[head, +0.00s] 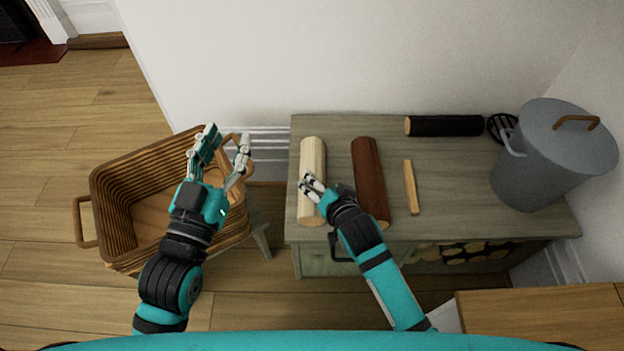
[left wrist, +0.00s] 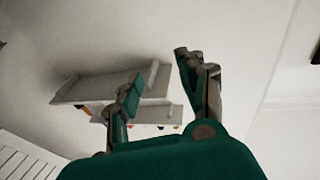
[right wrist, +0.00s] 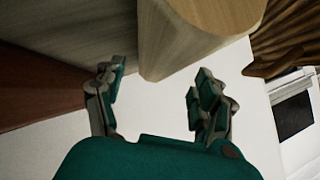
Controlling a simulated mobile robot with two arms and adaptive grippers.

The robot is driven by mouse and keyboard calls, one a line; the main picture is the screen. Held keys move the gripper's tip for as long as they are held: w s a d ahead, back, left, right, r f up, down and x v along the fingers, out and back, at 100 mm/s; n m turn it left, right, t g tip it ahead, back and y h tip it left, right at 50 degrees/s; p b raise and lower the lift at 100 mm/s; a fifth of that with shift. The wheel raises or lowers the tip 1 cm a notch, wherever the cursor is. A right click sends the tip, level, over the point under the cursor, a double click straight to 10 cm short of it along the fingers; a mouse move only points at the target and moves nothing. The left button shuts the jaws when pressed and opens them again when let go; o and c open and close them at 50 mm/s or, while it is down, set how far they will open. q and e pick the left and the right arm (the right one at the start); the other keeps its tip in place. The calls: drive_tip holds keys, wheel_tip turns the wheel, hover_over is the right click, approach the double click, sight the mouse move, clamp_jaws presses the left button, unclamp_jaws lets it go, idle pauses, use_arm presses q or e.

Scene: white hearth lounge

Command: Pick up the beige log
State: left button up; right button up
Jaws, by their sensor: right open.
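The beige log (head: 313,160) lies on the left end of the grey-green cabinet top (head: 340,126), its length running from the wall towards the front. It also shows large in the right wrist view (right wrist: 190,42), just beyond the fingertips. My right gripper (head: 309,184) is open over the front half of the log and hides part of it. In the right wrist view its fingers (right wrist: 158,82) are spread and hold nothing; I cannot tell if they touch the log. My left gripper (head: 227,137) is open and empty above the basket; its spread fingers (left wrist: 160,78) show in the left wrist view.
A dark red-brown log (head: 369,165) and a thin wooden stick (head: 410,187) lie to the right of the beige log. A black log (head: 448,126) lies along the wall, near a grey lidded bucket (head: 535,165). A woven basket (head: 115,225) stands left of the cabinet.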

sight(317, 176)
drive_tip(key=b+x, duration=0.2)
drive_tip(key=x, duration=0.2)
drive_tip(key=shift+w, duration=0.2)
drive_tip(key=c, duration=1.3)
use_arm(q)
drive_tip(key=s+r+t+h, duration=0.2)
drive_tip(key=s+r+t, duration=0.2)
drive_tip(key=r+t, duration=0.2)
wheel_tip(317, 176, up, 3)
drive_tip(key=shift+f, duration=0.2)
use_arm(e)
drive_tip(key=shift+c, duration=0.6)
use_arm(q)
drive_tip(key=shift+d, duration=0.1)
use_arm(e)
drive_tip(key=shift+r, duration=0.1)
